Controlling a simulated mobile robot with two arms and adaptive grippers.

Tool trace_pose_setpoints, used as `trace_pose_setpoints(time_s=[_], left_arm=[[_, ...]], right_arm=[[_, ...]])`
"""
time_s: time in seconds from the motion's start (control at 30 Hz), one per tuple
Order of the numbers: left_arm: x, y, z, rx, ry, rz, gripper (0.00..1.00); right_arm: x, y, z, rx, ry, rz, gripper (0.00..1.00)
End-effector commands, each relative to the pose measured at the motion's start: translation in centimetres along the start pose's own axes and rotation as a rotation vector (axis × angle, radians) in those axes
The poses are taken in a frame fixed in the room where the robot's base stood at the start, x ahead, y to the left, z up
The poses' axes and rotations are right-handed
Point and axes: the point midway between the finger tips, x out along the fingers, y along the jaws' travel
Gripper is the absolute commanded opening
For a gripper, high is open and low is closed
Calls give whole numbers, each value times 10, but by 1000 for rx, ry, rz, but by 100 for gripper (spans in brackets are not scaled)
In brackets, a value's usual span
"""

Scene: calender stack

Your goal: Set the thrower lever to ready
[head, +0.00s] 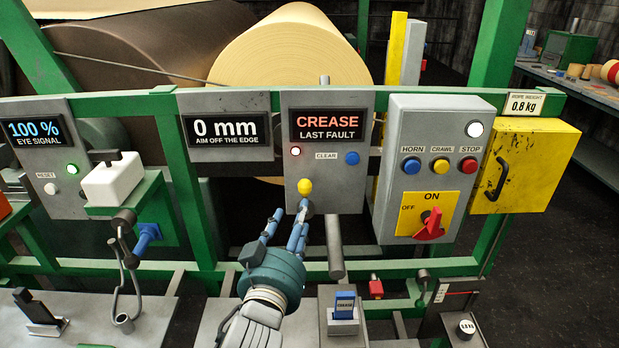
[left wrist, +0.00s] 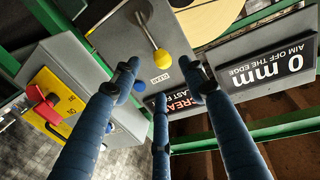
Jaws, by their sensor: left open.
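A lever with a yellow ball knob (head: 305,186) stands on the lower part of the grey panel (head: 335,195) under the CREASE display. No label naming it as the thrower lever can be read. In the left wrist view its yellow knob (left wrist: 163,59) sits at the end of a thin metal rod, just beyond my fingertips. My left gripper (head: 285,222), with blue fingers, is open just below the knob in the head view; it also shows in the left wrist view (left wrist: 157,80). The fingers are spread and hold nothing. Contact with the knob cannot be told. My right gripper is not in view.
A control box (head: 395,130) with HORN, CRAWL and STOP buttons and a red rotary switch (head: 431,224) stands right of the panel. A yellow box (head: 540,165) is farther right. A white block (head: 113,183) and green rails lie left. A blue CLEAR button (head: 352,158) is above the knob.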

Motion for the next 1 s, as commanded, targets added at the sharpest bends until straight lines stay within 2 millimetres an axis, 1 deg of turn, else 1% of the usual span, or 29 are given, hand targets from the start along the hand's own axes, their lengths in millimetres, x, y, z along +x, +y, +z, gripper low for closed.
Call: trace_pose_setpoints(time_s=[0.07,0.13,0.17,0.33,0.4,0.47,0.57,0.7,0.8,0.87,1.0], left_arm=[[2,1,-2,1,4,2,43],[8,1,-3,2,5,2,43],[12,1,-3,3,5,2,43],[42,1,-4,4,4,1,43],[56,0,-5,3,3,0,43],[67,0,-4,4,3,0,43],[84,1,-4,3,3,1,43],[100,1,-3,2,3,2,43],[106,1,-2,1,2,1,43],[108,1,-1,1,2,1,43],[108,1,-1,1,2,1,43]], right_arm=[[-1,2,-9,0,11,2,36],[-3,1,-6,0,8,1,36],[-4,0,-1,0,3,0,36],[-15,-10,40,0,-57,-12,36],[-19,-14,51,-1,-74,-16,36],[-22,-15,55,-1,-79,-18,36],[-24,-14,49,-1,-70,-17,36],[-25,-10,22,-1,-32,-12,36],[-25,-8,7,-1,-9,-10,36],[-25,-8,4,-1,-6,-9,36],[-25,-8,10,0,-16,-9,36]])
